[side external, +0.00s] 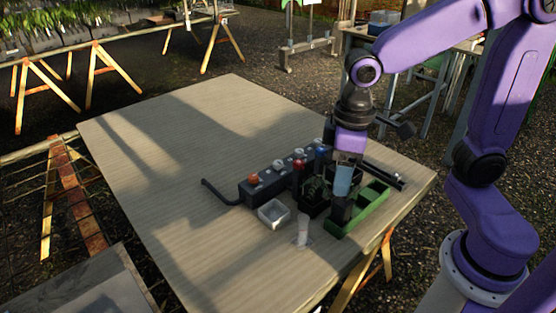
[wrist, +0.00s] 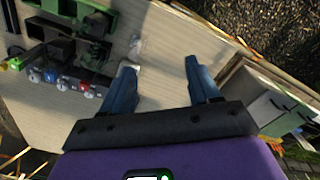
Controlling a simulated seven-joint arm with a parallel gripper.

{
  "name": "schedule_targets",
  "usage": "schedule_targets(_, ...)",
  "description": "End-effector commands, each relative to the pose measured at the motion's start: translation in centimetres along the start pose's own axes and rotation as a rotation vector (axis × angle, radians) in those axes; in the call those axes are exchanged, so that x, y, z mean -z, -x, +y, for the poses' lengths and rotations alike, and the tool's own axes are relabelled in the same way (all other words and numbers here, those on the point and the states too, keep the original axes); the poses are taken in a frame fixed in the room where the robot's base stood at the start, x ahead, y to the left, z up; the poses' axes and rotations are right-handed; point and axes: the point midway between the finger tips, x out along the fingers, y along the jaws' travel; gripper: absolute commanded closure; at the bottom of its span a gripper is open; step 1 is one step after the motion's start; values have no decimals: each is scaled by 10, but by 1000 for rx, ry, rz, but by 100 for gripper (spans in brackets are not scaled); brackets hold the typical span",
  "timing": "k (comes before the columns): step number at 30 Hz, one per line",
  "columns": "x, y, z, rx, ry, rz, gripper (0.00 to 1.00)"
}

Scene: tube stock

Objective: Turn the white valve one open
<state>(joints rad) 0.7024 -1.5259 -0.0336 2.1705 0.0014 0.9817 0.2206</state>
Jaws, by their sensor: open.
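A dark valve block (side external: 265,187) lies on the table with a row of coloured knobs along its top. A white knob (side external: 278,165) sits right of the orange knob, and another white knob (side external: 298,153) is farther along. Which one is the task's white valve I cannot tell. White knobs (wrist: 35,76) also show at the left of the wrist view, beside blue and red ones. My gripper (side external: 343,192) is over the right part of the table near the green tray, apart from the white knobs. In the wrist view my gripper (wrist: 158,70) is open, with nothing between its blue fingers.
A green compartment tray (side external: 371,212) stands at the right. A small white tray (side external: 274,214) and a clear upright tube-like piece (side external: 302,230) stand in front of the block. A dark hose (side external: 215,193) leaves its left end. The table's left half (side external: 160,150) is clear.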

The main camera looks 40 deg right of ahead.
Motion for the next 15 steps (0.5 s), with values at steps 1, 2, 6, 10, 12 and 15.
schedule_targets(1,20,0,7,-2,-72,-3,39)
schedule_targets(2,30,0,12,-2,-115,-3,39)
schedule_targets(6,75,0,37,-5,-309,-5,39)
schedule_targets(10,113,-3,66,-8,-488,-7,39)
schedule_targets(12,131,-6,84,-9,-586,-7,39)
schedule_targets(15,155,-11,112,-12,-724,-9,39)
